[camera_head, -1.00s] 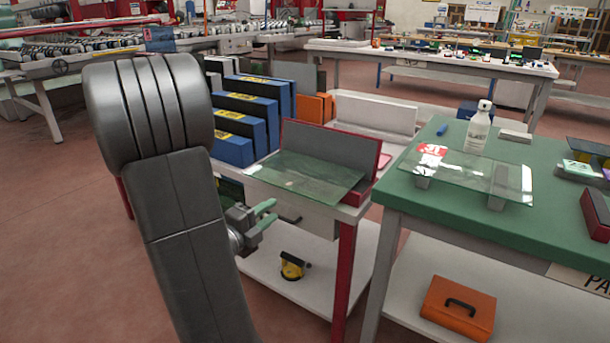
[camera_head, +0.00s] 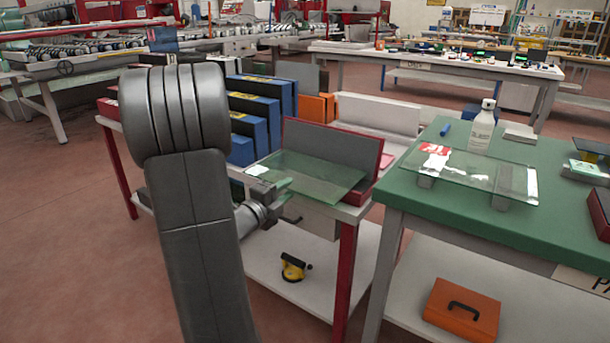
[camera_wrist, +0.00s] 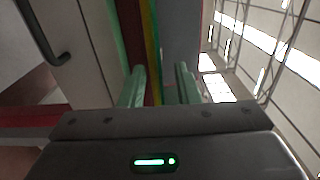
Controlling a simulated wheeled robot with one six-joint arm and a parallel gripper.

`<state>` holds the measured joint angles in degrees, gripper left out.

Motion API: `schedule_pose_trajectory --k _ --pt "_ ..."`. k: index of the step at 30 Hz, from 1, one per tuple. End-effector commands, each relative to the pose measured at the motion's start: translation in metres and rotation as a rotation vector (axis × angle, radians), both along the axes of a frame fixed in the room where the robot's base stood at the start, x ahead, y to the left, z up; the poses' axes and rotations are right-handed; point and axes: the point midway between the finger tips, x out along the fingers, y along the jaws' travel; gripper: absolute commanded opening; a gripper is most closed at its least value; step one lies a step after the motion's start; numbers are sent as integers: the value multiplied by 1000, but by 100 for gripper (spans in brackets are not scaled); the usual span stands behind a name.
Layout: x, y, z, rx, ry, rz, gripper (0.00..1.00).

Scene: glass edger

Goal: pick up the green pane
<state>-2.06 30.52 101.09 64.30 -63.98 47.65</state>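The green pane (camera_head: 310,178) is a thin, see-through, green-tinted sheet. It lies nearly flat on the cart in front of a grey upright plate with a red end, its front edge over the cart's edge. My gripper (camera_head: 284,187) is at the pane's front left edge, seen partly through the glass. In the wrist view my gripper's two green fingers (camera_wrist: 160,86) stand apart with a gap between them. I cannot tell whether the pane's edge is between them or whether they touch it.
Blue boxes (camera_head: 254,108) stand behind the pane on the cart. A green-topped table (camera_head: 440,210) at the right bears another glass pane (camera_head: 470,174) on blocks and a white bottle (camera_head: 482,128). An orange case (camera_head: 461,309) sits on its lower shelf.

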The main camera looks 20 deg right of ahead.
Motion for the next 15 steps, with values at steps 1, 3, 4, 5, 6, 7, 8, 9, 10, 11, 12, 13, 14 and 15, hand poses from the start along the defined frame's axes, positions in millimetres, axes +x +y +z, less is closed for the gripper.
schedule_pose_trajectory --k 1,3,4,5,6,7,8,9,10,11,12,13,14,15 --pt "1 -1 0 0 0 -1 29" --pt "1 -1 0 0 0 0 29" --pt "1 -1 0 0 0 0 29" --pt "1 -1 0 0 0 0 29" --pt "1 -1 0 0 0 0 29" --pt "1 -1 0 0 0 0 25" --pt "1 -1 0 0 0 0 19" --pt "0 -1 0 0 0 0 11" --pt "0 -1 0 0 0 0 6" --pt "0 -1 0 0 0 0 0" --pt "0 -1 0 0 0 0 0" --pt "0 -1 0 0 0 0 0" --pt "0 -1 0 0 0 0 0" --pt "0 -1 0 0 0 0 0"
